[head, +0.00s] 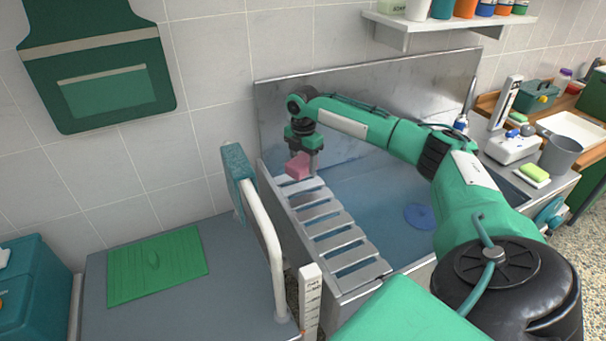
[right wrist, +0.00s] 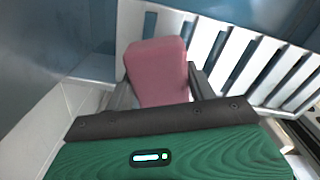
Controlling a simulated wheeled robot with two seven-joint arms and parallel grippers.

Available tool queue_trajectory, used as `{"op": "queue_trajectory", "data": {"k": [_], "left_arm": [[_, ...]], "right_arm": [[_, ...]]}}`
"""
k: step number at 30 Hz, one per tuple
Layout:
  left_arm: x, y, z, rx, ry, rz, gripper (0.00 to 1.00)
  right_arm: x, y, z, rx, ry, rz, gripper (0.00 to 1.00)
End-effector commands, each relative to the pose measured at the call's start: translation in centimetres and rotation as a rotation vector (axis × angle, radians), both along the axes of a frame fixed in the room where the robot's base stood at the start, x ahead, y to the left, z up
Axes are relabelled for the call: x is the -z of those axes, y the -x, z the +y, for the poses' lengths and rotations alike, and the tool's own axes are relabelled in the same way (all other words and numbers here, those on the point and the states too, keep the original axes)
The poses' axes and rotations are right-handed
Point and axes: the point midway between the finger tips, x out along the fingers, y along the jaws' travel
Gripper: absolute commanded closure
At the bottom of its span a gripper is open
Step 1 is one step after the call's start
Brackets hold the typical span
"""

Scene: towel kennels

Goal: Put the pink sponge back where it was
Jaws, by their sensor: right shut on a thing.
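The pink sponge (head: 297,165) is in the jaws of my right gripper (head: 303,163), above the far end of the slatted metal rack (head: 338,238) in the wash tub. In the right wrist view the pink sponge (right wrist: 157,70) stands between the two fingers of my right gripper (right wrist: 160,85), with the white slats (right wrist: 235,50) behind it. I cannot tell from these views whether the sponge touches the rack. My left gripper is not in view.
A blue padded rail (head: 238,170) stands left of the rack. A green mat (head: 157,265) lies on the grey table. A blue disc (head: 419,215) is on the tub floor.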

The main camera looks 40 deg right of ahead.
Motion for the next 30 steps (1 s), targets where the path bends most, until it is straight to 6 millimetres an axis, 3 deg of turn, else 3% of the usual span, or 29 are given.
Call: {"op": "queue_trajectory", "data": {"k": [8,15,26,27,30], "left_arm": [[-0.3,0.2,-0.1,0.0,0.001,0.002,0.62],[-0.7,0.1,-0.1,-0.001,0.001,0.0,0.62],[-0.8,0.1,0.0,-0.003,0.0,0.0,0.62],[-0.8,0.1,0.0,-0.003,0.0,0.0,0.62],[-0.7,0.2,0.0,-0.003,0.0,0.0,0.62]], "right_arm": [[2.3,0.0,0.0,0.0,0.0,0.002,0.63],[5.5,0.0,0.0,0.0,0.0,0.001,0.63],[5.9,0.0,0.0,-0.001,0.0,0.0,0.63],[5.8,0.0,0.0,-0.001,0.0,-0.001,0.36],[5.8,0.0,0.0,0.0,0.0,-0.001,0.23]]}}
